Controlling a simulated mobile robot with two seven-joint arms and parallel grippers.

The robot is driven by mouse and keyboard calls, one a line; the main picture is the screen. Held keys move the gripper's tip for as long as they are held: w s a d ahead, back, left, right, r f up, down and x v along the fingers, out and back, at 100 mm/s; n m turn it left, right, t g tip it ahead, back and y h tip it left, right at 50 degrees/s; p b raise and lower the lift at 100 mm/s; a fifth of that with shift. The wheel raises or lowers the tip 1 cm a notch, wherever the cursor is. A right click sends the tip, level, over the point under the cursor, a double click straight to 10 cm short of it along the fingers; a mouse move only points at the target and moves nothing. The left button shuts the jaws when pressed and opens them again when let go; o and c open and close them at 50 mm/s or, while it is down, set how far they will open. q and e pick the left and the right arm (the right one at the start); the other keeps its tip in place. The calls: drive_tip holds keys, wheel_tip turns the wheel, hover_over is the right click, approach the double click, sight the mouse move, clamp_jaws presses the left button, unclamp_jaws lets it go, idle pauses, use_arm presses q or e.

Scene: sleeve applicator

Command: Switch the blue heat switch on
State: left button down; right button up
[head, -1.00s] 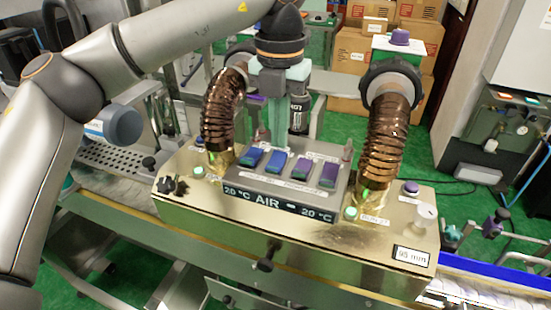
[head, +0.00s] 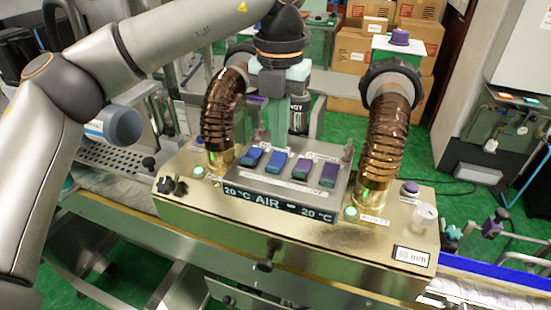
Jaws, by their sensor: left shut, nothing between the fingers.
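A row of rocker switches sits on the sloped panel of the brass machine (head: 200,205). The two at the left are blue, a far-left blue switch (head: 251,158) and a second blue switch (head: 276,162); two purple switches (head: 315,171) are to their right. Their small labels are too blurred to read, so I cannot tell which is the heat switch or its position. The display (head: 278,205) below reads "20 °C AIR 20 °C". My left gripper (head: 279,138) points down just behind the blue switches, shut and empty. I cannot tell whether it touches anything. My right gripper is not in view.
Two ribbed copper hoses, a left hose (head: 222,110) and a right hose (head: 384,145), rise on either side of the panel. Black knobs (head: 166,185) stand at the machine's left, a clear knob (head: 425,215) at its right. Cardboard boxes (head: 350,75) are behind.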

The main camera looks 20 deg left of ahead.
sight(279, 156)
use_arm(q)
drive_tip(key=shift+f+b, duration=0.7)
drive_tip(key=shift+f, duration=0.3)
idle(0.7)
drive_tip(key=shift+r, duration=0.1)
wheel_tip(279, 156, up, 7)
drive_tip(key=p, duration=0.5)
drive_tip(key=shift+p, duration=0.4)
